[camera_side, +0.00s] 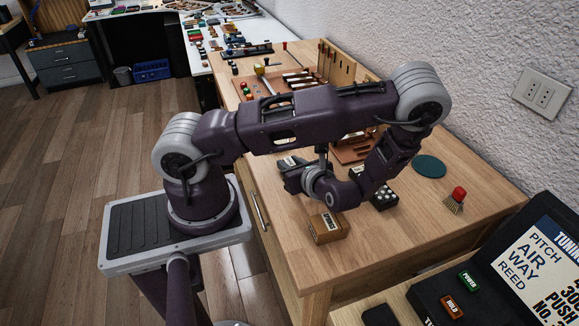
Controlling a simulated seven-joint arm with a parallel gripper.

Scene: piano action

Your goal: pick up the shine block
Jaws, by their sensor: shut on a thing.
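A brown wooden block (328,230) with a pale lettered label sits near the front edge of the wooden bench; I take it as the shine block, though the lettering is too small to read surely. My gripper (313,205) reaches down at the block's back left, its jaws shut on it. The fingertips are mostly hidden by my wrist and the block, so the exact grip does not show. I cannot tell whether the block touches the bench or is slightly lifted.
A dark tray with pale round pieces (384,197) lies right of my wrist. A green disc (429,166) and a red-topped brush (455,200) are farther right. A tuner case (518,270) stands at the lower right. Tools crowd the back; the bench's front right is clear.

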